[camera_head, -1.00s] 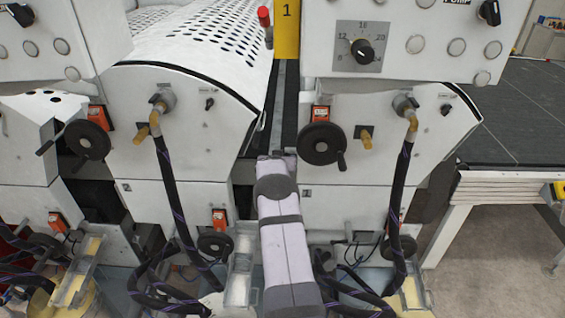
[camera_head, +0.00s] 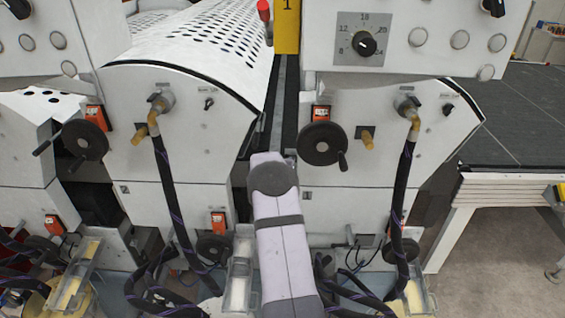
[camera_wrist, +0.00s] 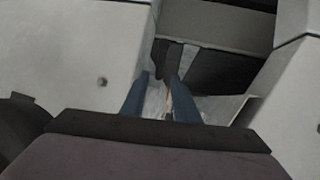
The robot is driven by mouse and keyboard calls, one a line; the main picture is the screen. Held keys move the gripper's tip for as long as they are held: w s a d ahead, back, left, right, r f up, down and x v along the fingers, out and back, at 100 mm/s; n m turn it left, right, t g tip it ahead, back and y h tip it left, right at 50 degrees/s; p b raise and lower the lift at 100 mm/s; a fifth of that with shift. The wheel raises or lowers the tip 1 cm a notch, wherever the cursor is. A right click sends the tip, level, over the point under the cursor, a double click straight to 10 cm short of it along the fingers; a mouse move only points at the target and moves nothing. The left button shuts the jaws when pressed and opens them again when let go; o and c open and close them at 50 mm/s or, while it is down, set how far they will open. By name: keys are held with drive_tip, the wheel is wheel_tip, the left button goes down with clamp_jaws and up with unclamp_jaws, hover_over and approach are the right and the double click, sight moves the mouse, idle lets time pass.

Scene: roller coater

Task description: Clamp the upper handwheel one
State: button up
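The upper handwheel (camera_head: 321,144) is black and round with a small handle at its lower right. It sits on the front of the right machine unit, above a small plate that seems to read 1. My arm rises from the bottom middle, and its end is just left of and below this handwheel. My gripper is hidden behind the arm in the head view. In the wrist view my gripper (camera_wrist: 157,78) shows two bluish fingers apart, with nothing held between them. A dark rounded shape fills the lower left there; I cannot tell which part it is.
Another upper handwheel (camera_head: 84,139) is on the left unit, and a lower handwheel (camera_head: 213,247) is below. Thick black hoses (camera_head: 400,200) hang right of the handwheel. An orange box (camera_head: 321,113) is just above it. A narrow dark gap (camera_head: 280,110) separates the units.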

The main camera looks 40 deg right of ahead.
drive_tip(key=shift+s+f, duration=0.1)
drive_tip(key=shift+f, duration=0.1)
drive_tip(key=c, duration=0.5)
drive_tip(key=shift+g+h, duration=0.6)
drive_tip(key=shift+h, duration=0.3)
drive_tip(key=s+f+b, duration=0.1)
drive_tip(key=f, duration=0.2)
drive_tip(key=s+f+b, duration=0.1)
drive_tip(key=f, duration=0.2)
drive_tip(key=s+f+b, duration=0.1)
drive_tip(key=f+b, duration=0.1)
drive_tip(key=f, duration=0.1)
drive_tip(key=shift+s+d+f, duration=0.1)
drive_tip(key=shift+s+f, duration=0.15)
drive_tip(key=shift+f, duration=0.15)
clamp_jaws()
wheel_tip(320, 180, down, 8)
drive_tip(key=m+t+h+b, duration=0.6)
drive_tip(key=m+t+b, duration=0.4)
drive_tip(key=m+b, duration=2.3)
drive_tip(key=shift+w+a+f+m+t+b, duration=0.3)
drive_tip(key=shift+w+m+b, duration=0.15)
drive_tip(key=shift+b, duration=0.35)
